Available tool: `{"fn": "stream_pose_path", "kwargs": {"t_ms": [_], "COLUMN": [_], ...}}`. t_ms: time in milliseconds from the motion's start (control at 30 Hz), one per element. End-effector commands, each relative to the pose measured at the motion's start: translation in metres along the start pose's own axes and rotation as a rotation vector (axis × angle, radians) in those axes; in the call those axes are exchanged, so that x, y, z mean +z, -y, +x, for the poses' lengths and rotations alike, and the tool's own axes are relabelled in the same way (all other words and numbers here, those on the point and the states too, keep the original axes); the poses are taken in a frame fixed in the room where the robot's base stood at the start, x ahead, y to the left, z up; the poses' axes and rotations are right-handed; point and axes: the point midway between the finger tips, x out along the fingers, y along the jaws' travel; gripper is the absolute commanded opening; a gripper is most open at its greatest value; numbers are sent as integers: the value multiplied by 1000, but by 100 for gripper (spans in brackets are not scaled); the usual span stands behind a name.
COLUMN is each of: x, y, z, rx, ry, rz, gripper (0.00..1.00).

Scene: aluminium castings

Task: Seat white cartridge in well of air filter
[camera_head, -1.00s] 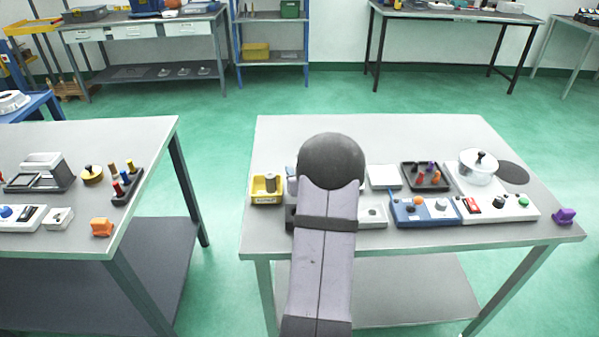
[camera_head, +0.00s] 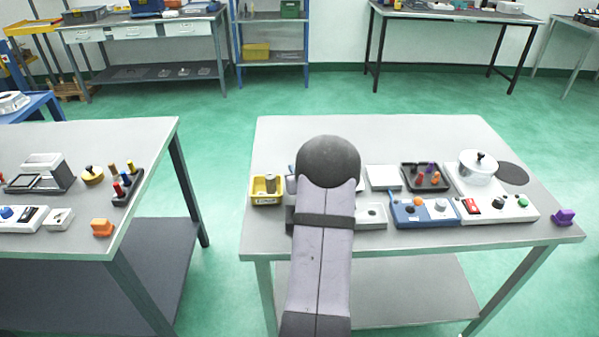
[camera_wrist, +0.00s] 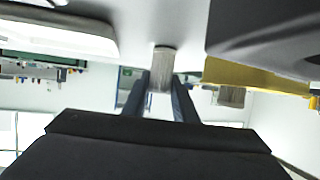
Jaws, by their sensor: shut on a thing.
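My gripper (camera_wrist: 161,92) shows in the wrist view with its two dark fingers shut on a pale grey, ribbed cylinder (camera_wrist: 162,68), apparently the cartridge. The cylinder lies between the fingertips, its far end close to the grey table surface; I cannot tell whether it touches anything. In the head view my arm hides the gripper and the held cylinder. I cannot pick out the air filter or its well for sure. A dark housing (camera_wrist: 262,28) at the upper right of the wrist view may be part of it.
A yellow bin (camera_head: 257,198) holding another grey cylinder (camera_head: 270,183) stands left of my arm. Right of it are a white block with a hole (camera_head: 371,216), a white plate (camera_head: 384,177), a blue control box (camera_head: 425,219) and a dark peg tray (camera_head: 409,184). The table's back is clear.

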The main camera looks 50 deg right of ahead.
Motion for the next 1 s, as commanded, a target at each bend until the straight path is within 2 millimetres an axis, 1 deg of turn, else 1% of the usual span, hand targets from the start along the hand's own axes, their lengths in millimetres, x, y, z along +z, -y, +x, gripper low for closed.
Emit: {"fn": "stream_pose_path", "kwargs": {"t_ms": [167, 433, 600, 733, 900, 1000], "x": [-15, -57, -79, -89, -92, -92], "y": [0, 0, 0, 0, -1, -8], "z": [-6, -23, -32, -36, -38, -40], "rx": [0, -1, 0, -1, 1, 12], "ry": [-5, -6, -3, -3, 0, -1], "rz": [-1, -3, -1, -1, 1, 5], "gripper": [4, 4, 4, 4, 4, 4]}}
